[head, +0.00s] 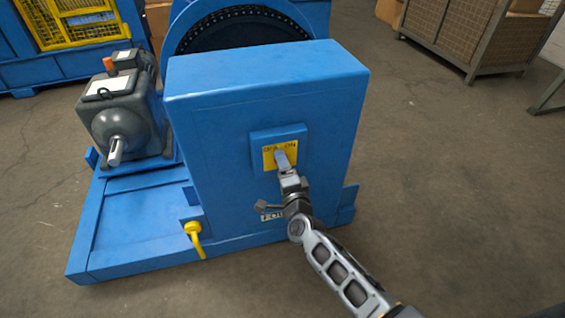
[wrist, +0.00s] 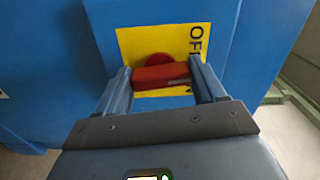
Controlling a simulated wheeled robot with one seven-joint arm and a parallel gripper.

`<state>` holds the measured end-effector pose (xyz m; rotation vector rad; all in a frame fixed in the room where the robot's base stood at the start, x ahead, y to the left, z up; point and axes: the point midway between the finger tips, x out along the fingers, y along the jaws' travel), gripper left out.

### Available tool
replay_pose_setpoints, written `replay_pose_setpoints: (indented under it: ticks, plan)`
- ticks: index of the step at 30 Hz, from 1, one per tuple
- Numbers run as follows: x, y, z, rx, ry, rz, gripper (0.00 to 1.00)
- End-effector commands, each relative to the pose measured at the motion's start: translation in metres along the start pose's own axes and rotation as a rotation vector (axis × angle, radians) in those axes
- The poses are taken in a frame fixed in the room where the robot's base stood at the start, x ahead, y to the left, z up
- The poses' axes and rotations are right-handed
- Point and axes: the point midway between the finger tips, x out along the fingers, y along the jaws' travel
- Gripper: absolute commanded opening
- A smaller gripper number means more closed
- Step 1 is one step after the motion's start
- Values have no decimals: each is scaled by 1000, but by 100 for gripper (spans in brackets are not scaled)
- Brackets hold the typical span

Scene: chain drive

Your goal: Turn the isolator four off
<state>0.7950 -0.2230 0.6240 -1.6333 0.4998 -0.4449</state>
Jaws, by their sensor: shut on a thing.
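The isolator is a blue box (head: 295,137) with a yellow label plate (head: 268,158) on the front of the large blue housing (head: 225,150). The label's OFF and ON words are partly covered. Its red handle (wrist: 160,78) shows in the wrist view, lying across that picture over the yellow plate. The word OFF is at the upper right there. My gripper (head: 285,158) reaches the isolator from the lower right in the head view and hides the handle. In the wrist view, the two fingers are shut on the handle's ends.
A yellow hook-shaped part (head: 194,236) sticks out at the housing's lower left. A grey motor (head: 120,112) with a bare shaft stands left on the blue base (head: 140,235). A mesh crate (head: 465,32) stands at the upper right.

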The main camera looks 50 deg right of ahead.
Motion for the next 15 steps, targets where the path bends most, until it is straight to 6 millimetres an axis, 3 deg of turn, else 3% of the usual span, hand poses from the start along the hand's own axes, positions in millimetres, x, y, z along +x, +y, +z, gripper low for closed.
replay_pose_setpoints:
  ticks: [15]
  plan:
    - [0, 1, 1, -459, -4, 2, 39]
